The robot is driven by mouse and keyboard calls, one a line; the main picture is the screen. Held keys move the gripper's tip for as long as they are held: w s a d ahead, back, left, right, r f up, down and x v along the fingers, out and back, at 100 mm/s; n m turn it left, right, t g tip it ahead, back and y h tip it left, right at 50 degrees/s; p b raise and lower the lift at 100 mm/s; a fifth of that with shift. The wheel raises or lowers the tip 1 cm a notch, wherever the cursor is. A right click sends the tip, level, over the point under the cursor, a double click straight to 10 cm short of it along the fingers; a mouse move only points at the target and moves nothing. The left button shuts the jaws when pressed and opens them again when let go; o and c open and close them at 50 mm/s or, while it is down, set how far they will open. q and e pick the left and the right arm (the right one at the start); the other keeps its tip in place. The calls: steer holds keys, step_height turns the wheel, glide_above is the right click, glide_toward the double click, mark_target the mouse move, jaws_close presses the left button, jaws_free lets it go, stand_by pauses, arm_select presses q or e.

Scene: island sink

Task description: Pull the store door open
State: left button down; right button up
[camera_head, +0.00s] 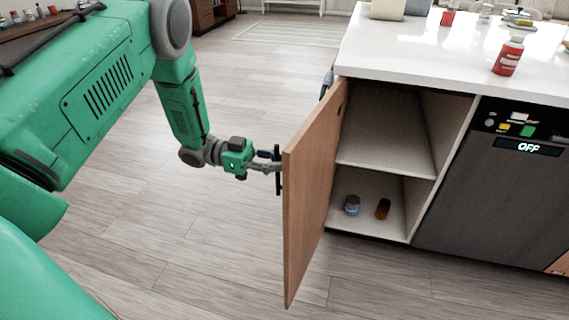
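The wooden store door (312,180) stands swung well out from the cabinet under the island counter. It is seen nearly edge-on, and the shelves inside are exposed. A dark upright handle (278,187) shows on the door's outer side, at its left edge. My green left arm reaches in from the left, and its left gripper (271,163) is at the handle. The fingers are small and partly overlap the handle, so I cannot tell whether they are closed on it. My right gripper is not in view.
A dark dishwasher (490,190) marked OFF is to the right. The white counter (440,60) holds a red bottle (508,57). The floor left of the door is clear.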

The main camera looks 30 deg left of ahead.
arm_select(q)
steer(key=c, duration=2.3)
jaws_free()
steer(key=shift+a, duration=1.1)
steer(key=o, duration=0.7)
steer(key=shift+a, duration=0.2)
steer(key=w+a+b, duration=0.2)
steer(key=a+b, duration=0.2)
steer(key=a, duration=1)
steer(key=shift+a+r, duration=0.15)
steer(key=shift+a, duration=0.2)
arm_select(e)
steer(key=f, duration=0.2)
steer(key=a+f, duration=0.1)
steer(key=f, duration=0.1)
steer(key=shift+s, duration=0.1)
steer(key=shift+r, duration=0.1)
